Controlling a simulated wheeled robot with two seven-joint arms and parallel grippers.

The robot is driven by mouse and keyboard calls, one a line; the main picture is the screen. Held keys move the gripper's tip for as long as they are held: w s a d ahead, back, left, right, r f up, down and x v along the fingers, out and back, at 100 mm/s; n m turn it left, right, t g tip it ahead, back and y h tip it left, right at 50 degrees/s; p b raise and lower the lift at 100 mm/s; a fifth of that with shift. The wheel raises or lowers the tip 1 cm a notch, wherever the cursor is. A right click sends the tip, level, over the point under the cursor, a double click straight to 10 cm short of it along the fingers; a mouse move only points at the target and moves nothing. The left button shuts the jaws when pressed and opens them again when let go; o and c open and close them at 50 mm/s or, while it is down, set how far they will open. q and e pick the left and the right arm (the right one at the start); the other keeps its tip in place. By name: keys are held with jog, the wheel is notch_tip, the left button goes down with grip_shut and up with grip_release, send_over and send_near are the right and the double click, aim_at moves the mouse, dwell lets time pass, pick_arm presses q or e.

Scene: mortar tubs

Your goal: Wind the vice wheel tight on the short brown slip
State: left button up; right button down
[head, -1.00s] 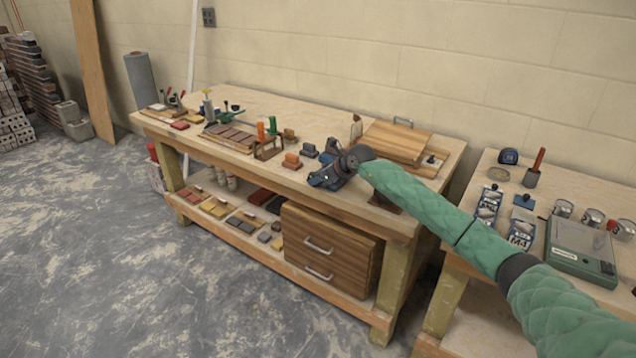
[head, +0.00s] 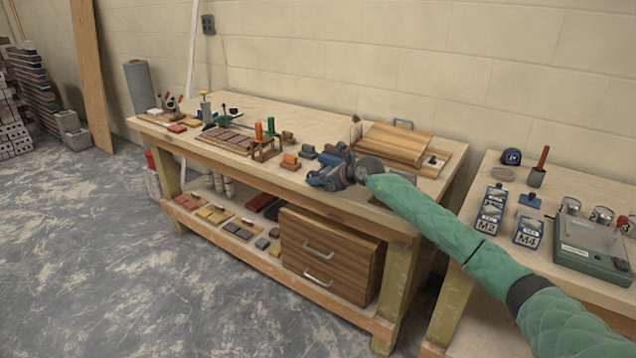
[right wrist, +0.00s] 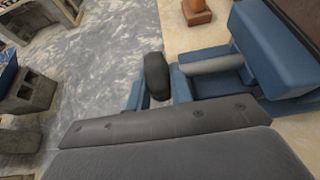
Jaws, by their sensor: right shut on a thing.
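The blue vice (head: 317,181) stands at the front edge of the bench. In the right wrist view its blue jaw block (right wrist: 270,50) and a grey bar (right wrist: 210,64) show up close. My right gripper (head: 350,176) is at the vice's near right side, shut on what appears to be the vice wheel, mostly hidden by the hand. A black rounded piece (right wrist: 157,76), perhaps part of the wheel, shows just beyond the dark gripper body. I cannot make out the short brown slip between the jaws. My left gripper is out of view.
An orange-topped block (head: 290,161) stands left of the vice on the bench (head: 270,109). A tray of brown slips (head: 228,138) lies farther left. A wooden board (head: 397,142) is behind the vice. A second table with tins and a green scale (head: 590,245) is at right.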

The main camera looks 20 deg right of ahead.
jog(key=shift+s+a+f, duration=0.15)
jog(key=shift+a+f, duration=0.1)
jog(key=shift+f, duration=0.1)
jog(key=c, duration=1.5)
grip_release()
jog(key=shift+o, duration=1.2)
jog(key=shift+r, duration=0.25)
jog(key=shift+d, duration=0.1)
